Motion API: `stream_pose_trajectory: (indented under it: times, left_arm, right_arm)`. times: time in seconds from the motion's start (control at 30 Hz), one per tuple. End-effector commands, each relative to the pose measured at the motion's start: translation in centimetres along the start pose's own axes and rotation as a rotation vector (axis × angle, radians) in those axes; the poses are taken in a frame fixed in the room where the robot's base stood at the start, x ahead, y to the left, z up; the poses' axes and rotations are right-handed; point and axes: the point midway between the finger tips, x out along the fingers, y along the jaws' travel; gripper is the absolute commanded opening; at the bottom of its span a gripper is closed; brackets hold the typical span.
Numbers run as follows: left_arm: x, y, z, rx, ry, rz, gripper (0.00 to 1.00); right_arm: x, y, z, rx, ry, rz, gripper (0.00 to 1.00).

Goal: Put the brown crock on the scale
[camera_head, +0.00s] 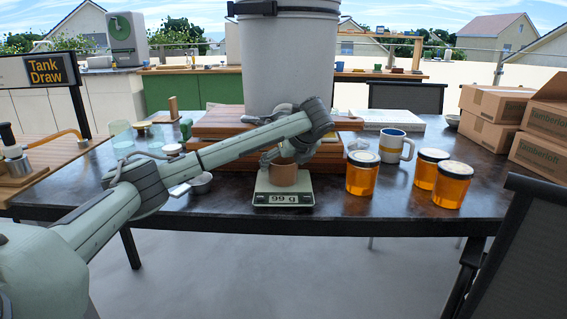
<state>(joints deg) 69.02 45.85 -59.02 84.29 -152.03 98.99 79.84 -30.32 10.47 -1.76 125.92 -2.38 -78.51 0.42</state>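The brown crock (283,176) is upright over the plate of the small pale green scale (264,187) at the front of the dark table. It appears to rest on the plate. The scale's display seems to read 99 g. My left arm reaches in from the left, and my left gripper (284,158) points down at the crock's top. Its fingers are at the crock's rim, partly hidden by the wrist, so I cannot tell whether they grip it. My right gripper is not in view.
A white bucket (287,60) stands on stacked brown boards (218,122) behind the scale. Right of the scale are amber honey jars (362,175) and a white-blue mug (395,147). A small metal cup (201,183) is at left. Cardboard boxes (490,102) fill the right end.

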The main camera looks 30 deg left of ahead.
Motion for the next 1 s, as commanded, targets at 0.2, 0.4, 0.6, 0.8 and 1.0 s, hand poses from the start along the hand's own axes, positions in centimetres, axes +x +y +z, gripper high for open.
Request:
stream_pose_trajectory:
  times: [0.2,0.4,0.6,0.8,1.0]
  left_arm:
    - [0.0,0.0,0.0,0.0,0.0,0.0,0.85]
    - [-0.6,-0.1,0.1,0.0,0.0,-0.002,0.85]
    - [-4.5,-0.1,0.1,0.0,-0.002,-0.004,0.85]
    - [-8.8,-0.2,0.1,0.0,-0.002,-0.005,0.85]
    - [-11.7,-0.1,0.4,0.0,-0.003,-0.002,0.85]
  right_arm:
    - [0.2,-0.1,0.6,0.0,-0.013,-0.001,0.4]
    - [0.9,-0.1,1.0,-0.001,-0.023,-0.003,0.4]
    - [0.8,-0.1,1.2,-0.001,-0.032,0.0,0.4]
    - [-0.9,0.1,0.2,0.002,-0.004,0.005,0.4]
    - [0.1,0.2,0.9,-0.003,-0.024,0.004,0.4]
